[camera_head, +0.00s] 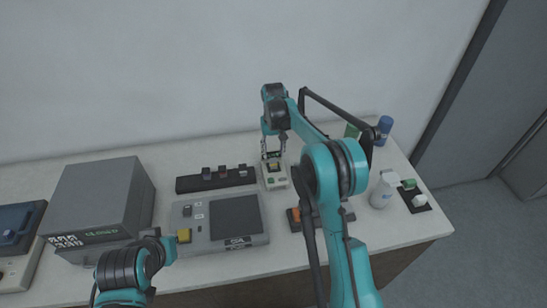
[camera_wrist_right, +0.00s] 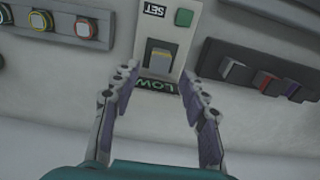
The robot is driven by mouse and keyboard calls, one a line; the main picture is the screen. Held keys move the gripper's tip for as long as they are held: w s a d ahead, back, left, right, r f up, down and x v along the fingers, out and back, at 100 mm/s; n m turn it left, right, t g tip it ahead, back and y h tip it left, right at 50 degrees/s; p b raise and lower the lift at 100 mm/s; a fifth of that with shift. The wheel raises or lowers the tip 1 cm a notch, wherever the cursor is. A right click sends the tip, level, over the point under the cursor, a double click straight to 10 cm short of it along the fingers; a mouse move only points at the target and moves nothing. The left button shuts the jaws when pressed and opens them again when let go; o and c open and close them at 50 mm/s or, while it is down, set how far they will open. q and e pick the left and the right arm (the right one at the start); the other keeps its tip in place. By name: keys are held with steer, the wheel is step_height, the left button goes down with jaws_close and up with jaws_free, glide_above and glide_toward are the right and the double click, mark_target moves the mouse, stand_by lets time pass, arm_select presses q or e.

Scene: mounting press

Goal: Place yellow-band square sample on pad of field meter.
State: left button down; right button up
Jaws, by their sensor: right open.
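The field meter (camera_head: 277,183) is a small pale box behind the middle of the bench; it also shows in the right wrist view (camera_wrist_right: 177,18) with a green button and a display reading "LOW". The yellow-band square sample (camera_wrist_right: 159,58) is a grey block with a yellow stripe, sitting on the meter between the button and the display. My right gripper (camera_wrist_right: 160,72) is open, one finger on each side of the sample, with visible gaps. In the head view it hangs over the meter (camera_head: 273,150). My left arm shows at lower left; its gripper is not discernible.
A dark rack (camera_head: 190,184) with several small blocks stands left of the meter. A grey panel (camera_head: 188,212) with a yellow button and dark plate lies in front. A large grey box (camera_head: 95,195) stands left. A spray bottle (camera_head: 382,190) and blue can (camera_head: 384,127) stand right.

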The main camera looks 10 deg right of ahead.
mark_target(274, 160)
steer(key=s+r+t+p, duration=0.1)
steer(key=s+r, duration=0.4)
steer(key=r, duration=0.7)
steer(key=s+d+r+t, duration=0.2)
steer(key=s+r, duration=0.4)
steer(key=s, duration=0.4)
steer(key=s+f+t, duration=0.2)
steer(key=s, duration=0.8)
steer(key=s+d+f+t, duration=0.1)
steer(key=s+f+t, duration=0.1)
steer(key=s, duration=0.8)
steer(key=shift+d+f, duration=0.25)
steer(key=shift+f, duration=0.55)
steer(key=shift+s, duration=0.1)
step_height(274, 160, down, 6)
steer(key=b, duration=0.5)
steer(key=shift+r+b, duration=0.15)
steer(key=shift+b, duration=0.25)
